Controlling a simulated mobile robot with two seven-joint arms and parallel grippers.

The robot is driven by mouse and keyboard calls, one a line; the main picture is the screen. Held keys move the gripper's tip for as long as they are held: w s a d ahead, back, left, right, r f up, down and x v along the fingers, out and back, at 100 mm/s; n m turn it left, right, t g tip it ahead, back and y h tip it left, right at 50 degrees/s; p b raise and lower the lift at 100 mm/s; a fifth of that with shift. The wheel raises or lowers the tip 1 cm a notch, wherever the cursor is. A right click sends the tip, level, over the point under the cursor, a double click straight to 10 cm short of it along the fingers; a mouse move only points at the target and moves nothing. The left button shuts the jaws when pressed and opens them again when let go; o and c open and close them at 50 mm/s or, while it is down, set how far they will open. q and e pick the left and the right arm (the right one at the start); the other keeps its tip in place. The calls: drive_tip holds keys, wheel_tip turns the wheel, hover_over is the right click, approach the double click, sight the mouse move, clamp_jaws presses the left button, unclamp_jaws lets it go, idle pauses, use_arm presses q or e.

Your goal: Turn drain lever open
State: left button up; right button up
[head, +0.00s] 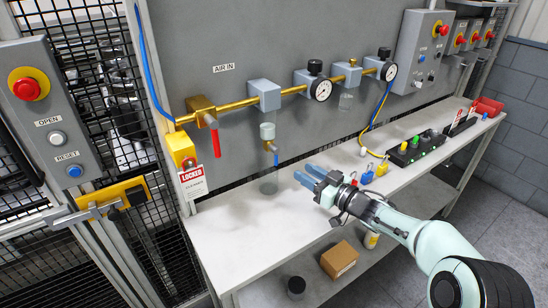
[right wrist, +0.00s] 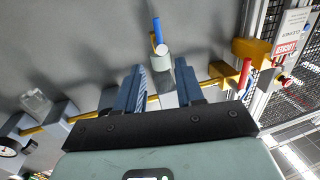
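The drain lever (head: 275,156) is a small blue handle under the grey-white filter body (head: 267,131) on the air line. It hangs downward in the head view and also shows at the top of the right wrist view (right wrist: 157,32), where the picture is upside down. My right gripper (head: 310,175) is to the right of and below the lever, above the bench. Its two blue fingers are spread and empty in the right wrist view (right wrist: 162,85). The lever is beyond the fingertips, apart from them. My left gripper is out of view.
A red handle (head: 216,143) hangs to the left, beside a yellow lockout with a locked tag (head: 193,182). Padlocks (head: 367,177) lie right of my gripper. The bench front (head: 235,235) is clear.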

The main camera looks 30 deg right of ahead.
sight(277, 156)
drive_tip(key=p+x, duration=0.1)
drive_tip(key=x, duration=1)
drive_tip(key=shift+s+f, duration=0.1)
clamp_jaws()
